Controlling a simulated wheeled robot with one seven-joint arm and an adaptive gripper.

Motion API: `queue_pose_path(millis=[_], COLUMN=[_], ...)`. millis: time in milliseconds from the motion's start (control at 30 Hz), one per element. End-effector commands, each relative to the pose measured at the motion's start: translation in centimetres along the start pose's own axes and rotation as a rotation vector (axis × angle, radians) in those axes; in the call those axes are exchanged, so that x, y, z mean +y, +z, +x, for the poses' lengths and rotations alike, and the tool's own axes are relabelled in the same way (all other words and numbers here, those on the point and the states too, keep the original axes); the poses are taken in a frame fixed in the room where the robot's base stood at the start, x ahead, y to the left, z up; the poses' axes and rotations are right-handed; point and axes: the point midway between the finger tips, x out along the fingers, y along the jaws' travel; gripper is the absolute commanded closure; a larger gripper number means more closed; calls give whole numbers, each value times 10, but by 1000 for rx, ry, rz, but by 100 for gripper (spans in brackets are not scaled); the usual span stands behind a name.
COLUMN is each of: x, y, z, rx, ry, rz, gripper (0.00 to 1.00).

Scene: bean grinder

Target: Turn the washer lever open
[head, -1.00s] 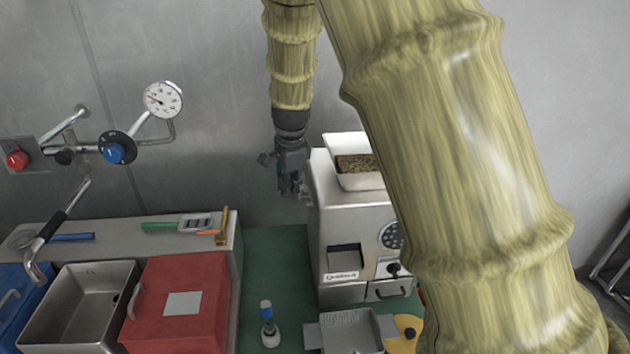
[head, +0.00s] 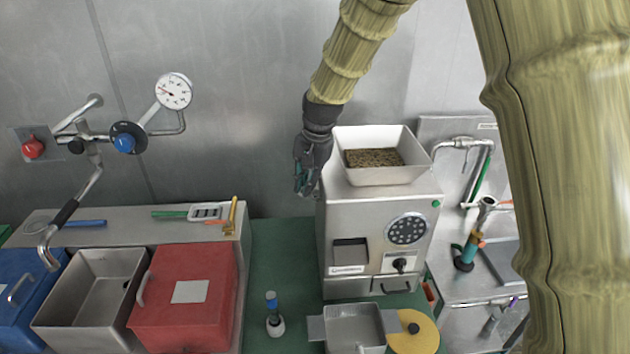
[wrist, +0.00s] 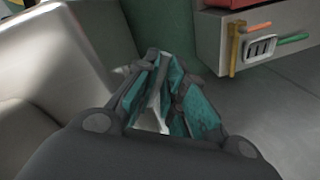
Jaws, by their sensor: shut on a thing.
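My gripper (head: 304,186) points down at the left side of the silver bean grinder (head: 342,215). In the wrist view, its teal-padded fingers (wrist: 165,80) close around a pale piece (wrist: 152,112), which seems to be the washer lever at the grinder's side. Most of this piece is hidden by the fingers, so its angle cannot be told. The grinder's shiny body (wrist: 50,65) fills the left of the wrist view.
A white hopper (head: 378,178) with beans tops the grinder. A red bin (head: 190,325) and a steel bin (head: 60,325) stand left. A blue-topped tool (head: 273,312) and a steel tray (head: 345,325) are in front. The green surface (head: 275,265) left of the grinder is mostly clear.

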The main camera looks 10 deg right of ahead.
Motion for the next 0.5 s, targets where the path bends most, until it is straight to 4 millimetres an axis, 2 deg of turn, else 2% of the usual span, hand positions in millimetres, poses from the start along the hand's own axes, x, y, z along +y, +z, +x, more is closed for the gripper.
queue_pose_path(millis=[33, 500], x=[2, 2], y=[4, 6], z=[5, 6], rx=[-11, -18], ry=[7, 8], rz=[-11, -40], gripper=[100, 100])
